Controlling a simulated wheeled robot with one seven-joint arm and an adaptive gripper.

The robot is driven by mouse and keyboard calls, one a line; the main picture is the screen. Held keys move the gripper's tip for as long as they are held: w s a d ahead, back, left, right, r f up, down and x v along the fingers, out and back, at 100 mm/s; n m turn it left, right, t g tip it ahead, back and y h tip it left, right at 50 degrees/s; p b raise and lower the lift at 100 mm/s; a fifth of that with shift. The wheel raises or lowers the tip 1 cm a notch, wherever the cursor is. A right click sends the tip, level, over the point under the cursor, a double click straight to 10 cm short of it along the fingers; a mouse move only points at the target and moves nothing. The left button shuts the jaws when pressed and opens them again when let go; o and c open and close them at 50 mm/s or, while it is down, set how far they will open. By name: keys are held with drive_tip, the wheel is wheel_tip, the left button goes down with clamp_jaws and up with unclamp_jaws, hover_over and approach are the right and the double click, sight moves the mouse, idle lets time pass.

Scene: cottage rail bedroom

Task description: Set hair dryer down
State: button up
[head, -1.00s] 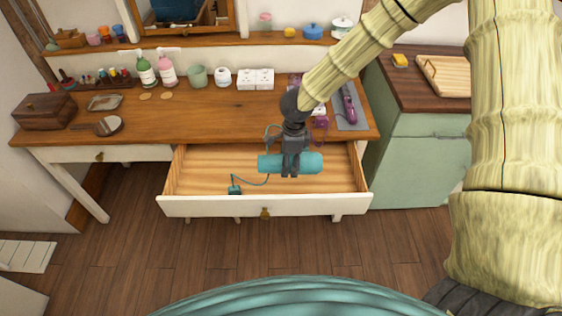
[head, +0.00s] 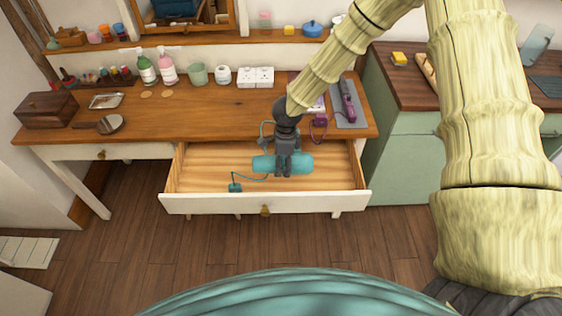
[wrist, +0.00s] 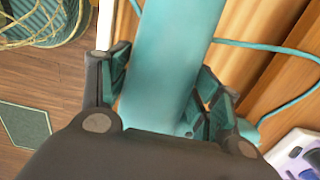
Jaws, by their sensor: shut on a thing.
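The teal hair dryer (head: 301,163) is in my gripper (head: 283,170), in or just over the open drawer (head: 205,180) of the wooden dressing table. Its barrel lies crosswise in the head view. In the wrist view the teal body (wrist: 170,60) runs between the two dark fingers (wrist: 160,100), which are shut on it. A teal cord runs left to a small teal plug (head: 235,187) near the drawer's front. I cannot tell whether the dryer touches the drawer floor.
A green cabinet (head: 400,160) stands right. The drawer's left part is mostly free.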

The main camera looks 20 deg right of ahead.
drive_tip(key=shift+f, duration=0.3)
drive_tip(key=o, duration=1.4)
drive_tip(key=shift+c, duration=0.2)
drive_tip(key=shift+r, duration=0.1)
drive_tip(key=r, duration=0.4)
drive_tip(key=r+b, duration=0.1)
drive_tip(key=r, duration=0.7)
drive_tip(key=shift+s+d+r, duration=0.15)
drive_tip(key=shift+d+r, duration=0.1)
drive_tip(key=shift+d, duration=0.1)
